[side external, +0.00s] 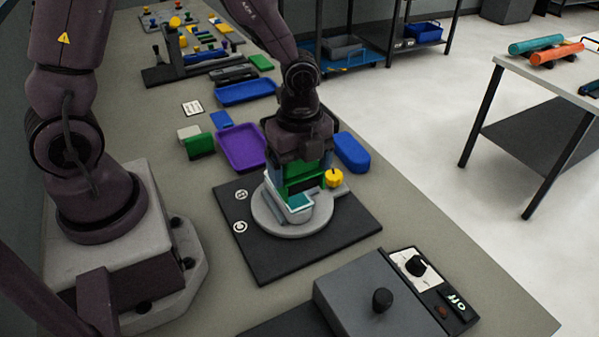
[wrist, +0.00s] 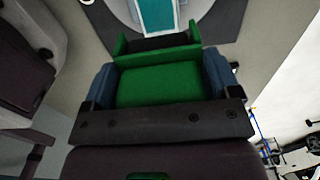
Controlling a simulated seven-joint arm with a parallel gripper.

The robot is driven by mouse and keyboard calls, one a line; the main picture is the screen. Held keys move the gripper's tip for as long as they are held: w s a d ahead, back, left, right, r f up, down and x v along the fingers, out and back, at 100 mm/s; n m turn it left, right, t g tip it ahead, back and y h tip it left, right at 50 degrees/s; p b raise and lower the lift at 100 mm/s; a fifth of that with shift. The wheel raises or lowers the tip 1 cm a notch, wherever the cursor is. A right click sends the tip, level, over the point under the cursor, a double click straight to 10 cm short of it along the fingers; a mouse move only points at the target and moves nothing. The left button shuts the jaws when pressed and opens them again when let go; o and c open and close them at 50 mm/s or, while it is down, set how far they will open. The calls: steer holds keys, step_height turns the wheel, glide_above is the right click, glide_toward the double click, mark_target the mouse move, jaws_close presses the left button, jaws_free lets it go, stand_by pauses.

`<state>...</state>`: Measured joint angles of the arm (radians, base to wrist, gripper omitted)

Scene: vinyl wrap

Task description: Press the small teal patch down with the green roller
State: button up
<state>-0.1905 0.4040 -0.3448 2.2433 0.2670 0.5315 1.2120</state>
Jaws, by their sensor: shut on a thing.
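My gripper (side external: 304,165) is shut on the green roller (wrist: 158,84), whose wide green body sits between my two bluish fingers in the wrist view. In the side view the green roller (side external: 300,182) is partly hidden by my gripper. The small teal patch (side external: 299,201) lies on a white block (side external: 297,213) on a round grey turntable (side external: 281,226). In the wrist view the teal patch (wrist: 157,15) shows just beyond the roller's far edge, cut off by the top of the picture. I cannot tell whether the roller touches it.
A yellow knob (side external: 333,178) stands beside the white block. The turntable is on a black base plate (side external: 262,268). A purple tray (side external: 241,150), a blue block (side external: 352,152) and a green block (side external: 200,146) lie behind it. A grey control box (side external: 362,295) stands in front.

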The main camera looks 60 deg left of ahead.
steer(key=shift+r, duration=2.2)
steer(key=shift+a, duration=0.15)
